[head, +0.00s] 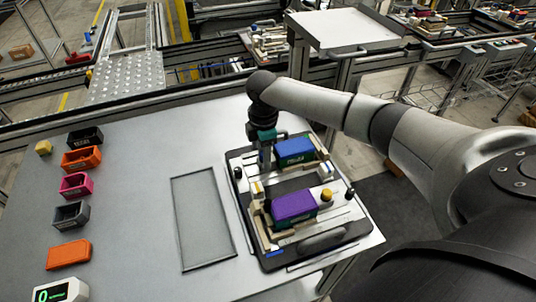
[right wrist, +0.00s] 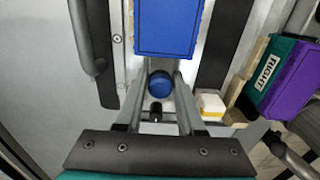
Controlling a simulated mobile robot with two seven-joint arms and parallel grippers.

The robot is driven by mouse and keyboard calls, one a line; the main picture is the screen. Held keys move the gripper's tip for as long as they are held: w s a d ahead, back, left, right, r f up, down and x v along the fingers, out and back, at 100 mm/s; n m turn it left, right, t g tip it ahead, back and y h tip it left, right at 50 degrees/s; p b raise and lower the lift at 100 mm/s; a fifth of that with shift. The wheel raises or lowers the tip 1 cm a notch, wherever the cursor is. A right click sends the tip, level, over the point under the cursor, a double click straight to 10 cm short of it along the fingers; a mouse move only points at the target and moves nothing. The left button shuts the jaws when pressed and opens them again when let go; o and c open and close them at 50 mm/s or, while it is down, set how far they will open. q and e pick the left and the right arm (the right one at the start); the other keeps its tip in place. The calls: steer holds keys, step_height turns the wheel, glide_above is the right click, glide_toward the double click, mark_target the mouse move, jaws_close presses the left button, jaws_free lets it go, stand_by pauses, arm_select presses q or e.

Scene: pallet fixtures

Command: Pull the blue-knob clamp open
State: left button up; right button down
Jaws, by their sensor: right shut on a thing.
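The clamp's blue knob (right wrist: 160,84) shows in the right wrist view, at the end of a dark stem, close to a blue block (right wrist: 167,28). My right gripper (right wrist: 160,98) is shut on the knob, one finger on each side. In the head view my right gripper (head: 266,164) points down at the far left part of the pallet fixture (head: 318,240), and it hides the knob there. The blue block also shows in the head view (head: 294,148), to the right of the gripper. My left gripper is not in view.
A purple-topped block (head: 294,206) and a yellow knob (head: 327,195) sit nearer on the fixture. A white-and-yellow piece (right wrist: 211,106) is close to my right finger. An empty framed area (head: 203,220) lies to the left. Several small bins (head: 82,158) stand at far left.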

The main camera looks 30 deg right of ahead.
steer(key=shift+w+a+p, duration=0.15)
steer(key=shift+a+p, duration=0.1)
steer(key=shift+a, duration=0.4)
steer(key=shift+w+a+p, duration=0.15)
steer(key=shift+a+p, duration=0.1)
steer(key=shift+a, duration=0.4)
steer(key=c, duration=0.7)
jaws_free()
steer(key=shift+d, duration=0.15)
step_height(320, 180, up, 8)
steer(key=p, duration=0.8)
steer(key=shift+p, duration=0.4)
